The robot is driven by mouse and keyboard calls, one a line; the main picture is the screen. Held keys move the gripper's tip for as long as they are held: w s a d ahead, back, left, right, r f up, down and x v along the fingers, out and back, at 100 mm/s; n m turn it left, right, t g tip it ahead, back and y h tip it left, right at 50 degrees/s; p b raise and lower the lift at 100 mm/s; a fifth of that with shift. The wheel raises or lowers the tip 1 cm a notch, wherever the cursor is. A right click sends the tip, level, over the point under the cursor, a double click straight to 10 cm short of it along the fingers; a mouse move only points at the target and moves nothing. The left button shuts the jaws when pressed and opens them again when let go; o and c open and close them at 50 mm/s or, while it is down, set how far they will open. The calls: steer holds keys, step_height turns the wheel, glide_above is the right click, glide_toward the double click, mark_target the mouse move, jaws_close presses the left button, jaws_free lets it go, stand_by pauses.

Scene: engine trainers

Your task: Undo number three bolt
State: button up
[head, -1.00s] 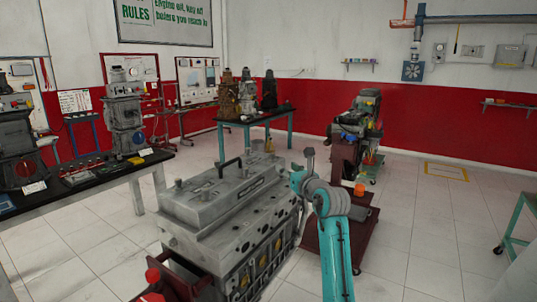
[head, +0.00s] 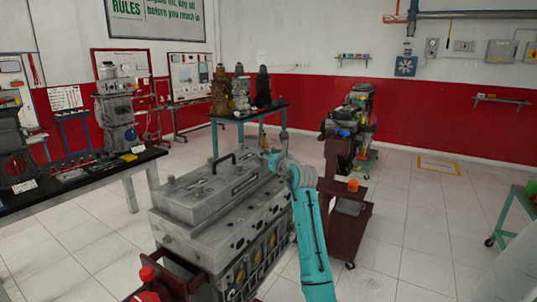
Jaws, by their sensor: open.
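The large grey engine block (head: 215,205) stands in front of me, with a grey cover and a black handle on top. Several dark round openings run along its upper right edge, and several yellow round plugs line its side. I cannot pick out a number three bolt or read any numbering at this size. My teal arm rises along the right side of the engine. Its grey joint bends left at the engine's far right corner. My gripper is not visible beyond that joint, and neither is whatever lies behind it.
A dark red trolley (head: 326,225) with an orange cup (head: 353,185) stands right of my arm, with another engine (head: 350,120) behind. A black workbench (head: 75,185) is at left. A teal table (head: 250,114) stands behind. Tiled floor is open at right.

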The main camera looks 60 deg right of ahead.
jaws_close()
steer(key=shift+s+d+n+y, duration=0.1)
steer(key=shift+d+n+y, duration=0.05)
steer(key=shift+n+y, duration=0.2)
steer(key=shift+d+n+t+y, duration=0.1)
steer(key=shift+n+t+y, duration=0.4)
steer(key=shift+y, duration=0.25)
steer(key=n+y, duration=0.1)
steer(key=y, duration=0.1)
steer(key=n+t+y, duration=0.1)
steer(key=n+y, duration=0.1)
steer(key=y, duration=0.1)
steer(key=shift+s+d+n+y, duration=0.1)
steer(key=shift+d+n+y, duration=0.15)
steer(key=shift+d+y, duration=0.1)
steer(key=n+y, duration=0.1)
steer(key=y, duration=0.1)
steer(key=n+y, duration=0.2)
steer(key=y, duration=0.1)
steer(key=n+g+y, duration=0.1)
steer(key=n+y, duration=0.1)
steer(key=y, duration=0.1)
steer(key=shift+d, duration=0.35)
steer(key=shift+n+g+y, duration=0.3)
steer(key=shift+n+y, duration=0.2)
steer(key=shift+y, duration=0.15)
steer(key=shift+w+d+f+n+g+y, duration=0.1)
steer(key=shift+w+f+n+g+y, duration=0.1)
steer(key=shift+n+g+y, duration=0.45)
